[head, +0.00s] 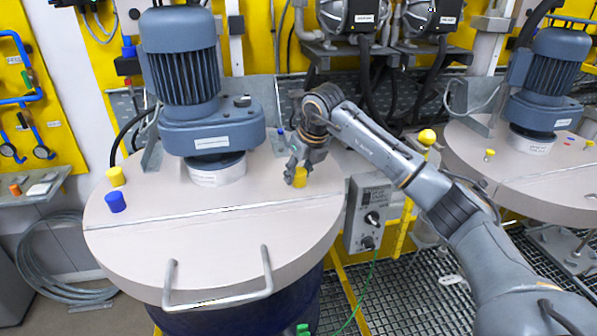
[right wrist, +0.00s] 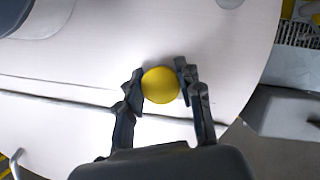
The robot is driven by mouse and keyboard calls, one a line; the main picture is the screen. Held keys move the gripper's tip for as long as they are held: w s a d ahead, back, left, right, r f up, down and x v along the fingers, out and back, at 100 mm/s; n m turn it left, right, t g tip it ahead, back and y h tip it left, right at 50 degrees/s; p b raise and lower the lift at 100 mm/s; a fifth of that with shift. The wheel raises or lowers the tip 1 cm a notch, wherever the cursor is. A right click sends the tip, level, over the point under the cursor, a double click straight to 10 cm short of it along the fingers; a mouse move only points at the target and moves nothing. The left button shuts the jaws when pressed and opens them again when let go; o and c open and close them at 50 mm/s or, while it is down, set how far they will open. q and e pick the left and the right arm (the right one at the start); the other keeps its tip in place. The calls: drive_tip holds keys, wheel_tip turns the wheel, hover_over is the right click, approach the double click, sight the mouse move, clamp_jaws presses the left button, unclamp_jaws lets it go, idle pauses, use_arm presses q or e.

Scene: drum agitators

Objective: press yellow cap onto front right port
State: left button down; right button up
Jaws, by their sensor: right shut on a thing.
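The yellow cap (head: 300,177) is at the right side of the beige drum lid (head: 215,240). My right gripper (head: 297,172) comes down over it from above. In the right wrist view the round top of the yellow cap (right wrist: 161,85) sits between the two fingertips of the right gripper (right wrist: 160,84), which are shut on its sides. The front right port is hidden under the cap and fingers. I cannot tell whether the cap is seated or slightly above the lid. My left gripper is not in view.
Another yellow cap (head: 116,177) and a blue cap (head: 115,202) stand at the lid's left edge. A blue-grey motor (head: 180,60) rises behind the lid's middle. A metal handle (head: 218,300) is at the front. A control box (head: 369,215) stands beside the drum on the right.

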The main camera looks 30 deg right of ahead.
drive_tip(key=shift+s+f, duration=0.1)
drive_tip(key=shift+f, duration=0.35)
drive_tip(key=shift+c, duration=0.2)
drive_tip(key=shift+f+b, duration=0.2)
drive_tip(key=shift+b, duration=0.1)
drive_tip(key=shift+c, duration=0.8)
drive_tip(key=shift+f, duration=0.1)
drive_tip(key=shift+c, duration=0.6)
drive_tip(key=o, duration=1.2)
drive_tip(key=shift+r, duration=0.25)
